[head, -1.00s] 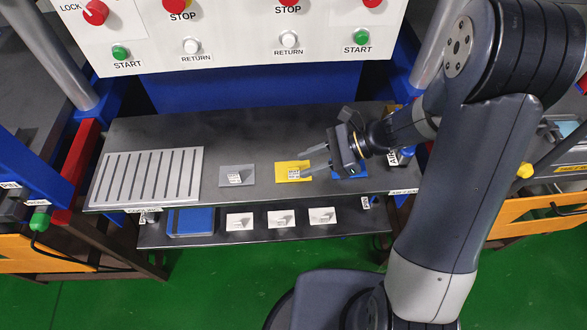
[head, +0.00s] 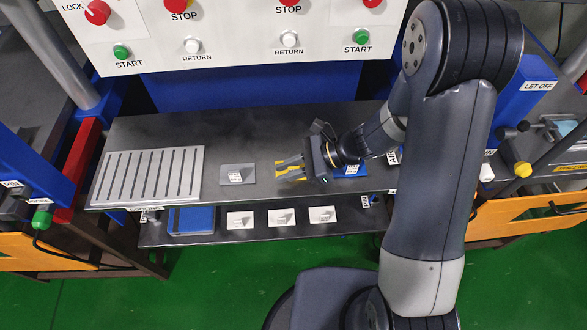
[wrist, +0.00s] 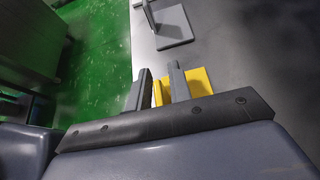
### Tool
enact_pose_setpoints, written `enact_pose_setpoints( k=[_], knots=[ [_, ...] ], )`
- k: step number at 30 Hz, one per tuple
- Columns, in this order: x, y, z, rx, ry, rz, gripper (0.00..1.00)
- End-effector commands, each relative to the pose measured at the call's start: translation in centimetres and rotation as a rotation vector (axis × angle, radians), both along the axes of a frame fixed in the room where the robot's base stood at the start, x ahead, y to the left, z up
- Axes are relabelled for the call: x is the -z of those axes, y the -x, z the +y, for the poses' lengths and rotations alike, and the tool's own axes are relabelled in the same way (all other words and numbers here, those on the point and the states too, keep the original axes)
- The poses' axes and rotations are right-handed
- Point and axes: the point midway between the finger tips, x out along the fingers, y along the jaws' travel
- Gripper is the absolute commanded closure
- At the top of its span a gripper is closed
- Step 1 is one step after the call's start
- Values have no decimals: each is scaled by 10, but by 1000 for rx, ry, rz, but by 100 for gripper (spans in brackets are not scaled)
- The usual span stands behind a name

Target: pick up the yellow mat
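The yellow mat (head: 288,170) lies flat on the dark shelf, right of the grey mat, and is partly covered by my gripper in the head view. My gripper (head: 279,168) is low over the yellow mat, its two fingers apart and pointing left. In the wrist view, the fingers (wrist: 159,72) are spread, with some of the yellow mat (wrist: 201,82) showing between them and to the right. Whether the fingers touch the mat, or its label tab stands between them, I cannot tell.
A grey mat (head: 238,174) with an upright labelled tab lies left of the yellow one. A blue mat (head: 351,170) lies to the right, under my arm. A slotted metal plate (head: 148,177) is at far left. White labelled pieces (head: 281,216) and a blue tray (head: 191,220) are on the lower shelf.

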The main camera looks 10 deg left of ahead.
Motion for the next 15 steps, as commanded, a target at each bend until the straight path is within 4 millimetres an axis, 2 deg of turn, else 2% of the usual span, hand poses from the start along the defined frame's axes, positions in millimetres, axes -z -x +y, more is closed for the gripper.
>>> enact_pose_setpoints(
  k=[1,7,15],
  knots=[
    [0,0,0,0,0,0,84],
    [0,0,0,0,0,0,100],
    [0,0,0,0,0,-1,100]
  ],
)
